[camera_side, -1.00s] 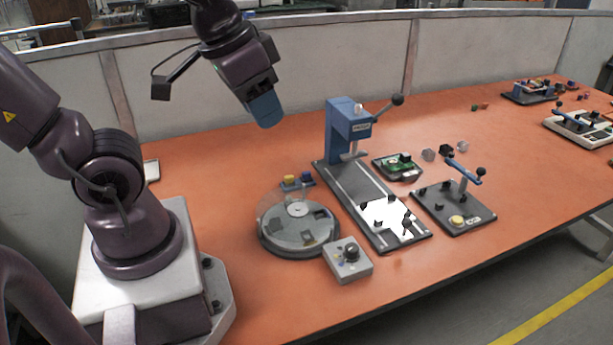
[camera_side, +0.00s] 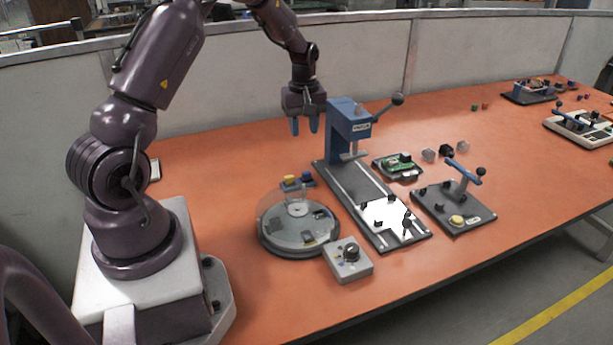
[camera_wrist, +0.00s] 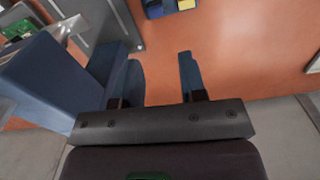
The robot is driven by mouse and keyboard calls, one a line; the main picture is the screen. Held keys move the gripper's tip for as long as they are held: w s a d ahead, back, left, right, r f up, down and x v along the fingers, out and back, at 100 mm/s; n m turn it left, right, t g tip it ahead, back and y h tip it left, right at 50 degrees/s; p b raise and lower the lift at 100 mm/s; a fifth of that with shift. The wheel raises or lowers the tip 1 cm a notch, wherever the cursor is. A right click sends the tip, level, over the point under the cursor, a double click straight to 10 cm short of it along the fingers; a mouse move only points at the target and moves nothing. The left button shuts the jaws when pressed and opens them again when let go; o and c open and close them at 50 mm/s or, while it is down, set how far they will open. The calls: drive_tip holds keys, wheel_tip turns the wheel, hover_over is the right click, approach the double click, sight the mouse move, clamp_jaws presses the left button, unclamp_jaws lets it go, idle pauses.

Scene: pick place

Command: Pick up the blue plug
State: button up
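The blue plug (camera_side: 306,176) sits on a small flat holder (camera_side: 298,185) beside a yellow plug (camera_side: 289,179), behind the round turntable. In the wrist view the holder is cut off by the top edge, with a dark blue part (camera_wrist: 153,4) at its left and a yellow part (camera_wrist: 186,4) at its right. My gripper (camera_side: 304,127) points down, above and behind the holder, just left of the press. Its two blue fingers are apart with nothing between them, as the wrist view also shows (camera_wrist: 161,62).
A blue lever press (camera_side: 347,122) stands close to the right of my gripper. The turntable (camera_side: 298,232) and a grey knob box (camera_side: 348,260) are in front. A green circuit board tray (camera_side: 397,167) and a lever fixture (camera_side: 453,205) lie to the right. Orange table is clear behind the holder.

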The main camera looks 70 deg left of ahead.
drive_tip(key=n, duration=0.1)
hover_over(306, 172)
wheel_tip(306, 172, down, 7)
drive_tip(key=shift+s+a, duration=0.1)
drive_tip(key=shift+a, duration=0.05)
drive_tip(key=shift+d+f, duration=0.2)
drive_tip(key=shift+f, duration=2.65)
drive_tip(key=c, duration=0.7)
